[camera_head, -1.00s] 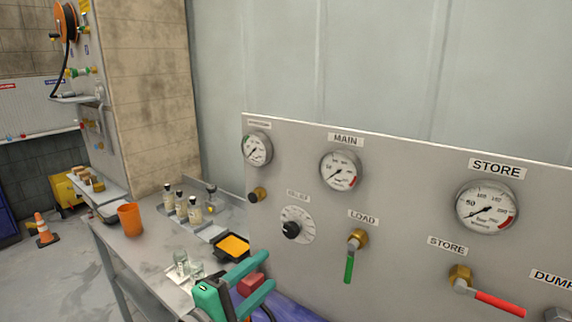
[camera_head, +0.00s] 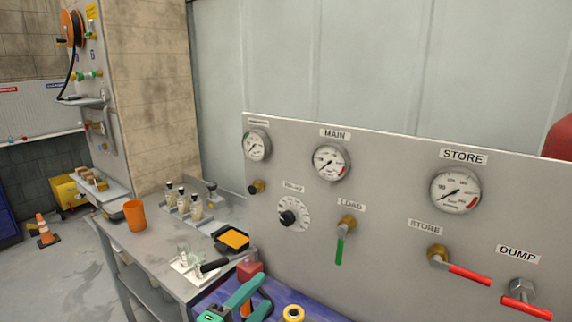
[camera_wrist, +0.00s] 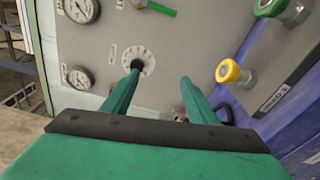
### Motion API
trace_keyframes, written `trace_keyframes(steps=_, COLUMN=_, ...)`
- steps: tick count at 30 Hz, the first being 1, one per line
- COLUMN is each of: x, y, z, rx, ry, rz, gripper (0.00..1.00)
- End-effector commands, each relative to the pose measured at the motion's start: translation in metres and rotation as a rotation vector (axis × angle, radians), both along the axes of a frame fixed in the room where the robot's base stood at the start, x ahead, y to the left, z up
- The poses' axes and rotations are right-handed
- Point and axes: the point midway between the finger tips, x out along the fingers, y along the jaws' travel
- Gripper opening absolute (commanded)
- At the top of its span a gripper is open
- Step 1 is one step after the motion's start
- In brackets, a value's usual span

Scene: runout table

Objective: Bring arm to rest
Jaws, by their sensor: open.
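My gripper (camera_head: 262,292) is teal and shows at the bottom of the head view, low in front of the grey gauge panel (camera_head: 390,225). Its two fingers are apart with nothing seen between them. The wrist view shows the open fingers (camera_wrist: 160,77) pointing toward the panel, with the dial knob (camera_wrist: 138,64) by the left fingertip. Most of my arm is out of view.
The panel carries gauges, a green load lever (camera_head: 339,251), a red store lever (camera_head: 469,274) and a red dump lever (camera_head: 526,307).

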Motion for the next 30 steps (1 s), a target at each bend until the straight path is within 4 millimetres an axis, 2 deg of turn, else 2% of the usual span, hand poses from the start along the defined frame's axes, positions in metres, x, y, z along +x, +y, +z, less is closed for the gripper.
trace_keyframes(steps=8, x=-0.01, y=-0.007, z=-0.07, rx=0.082, ry=0.01, rz=0.107, gripper=0.53)
trace_keyframes(steps=14, x=-0.035, y=-0.008, z=-0.136, rx=0.219, ry=0.017, rz=0.215, gripper=0.53)
trace_keyframes(steps=21, x=-0.083, y=-0.011, z=-0.203, rx=0.434, ry=0.024, rz=0.312, gripper=0.53)
trace_keyframes(steps=30, x=-0.162, y=-0.017, z=-0.26, rx=0.753, ry=0.013, rz=0.367, gripper=0.53)
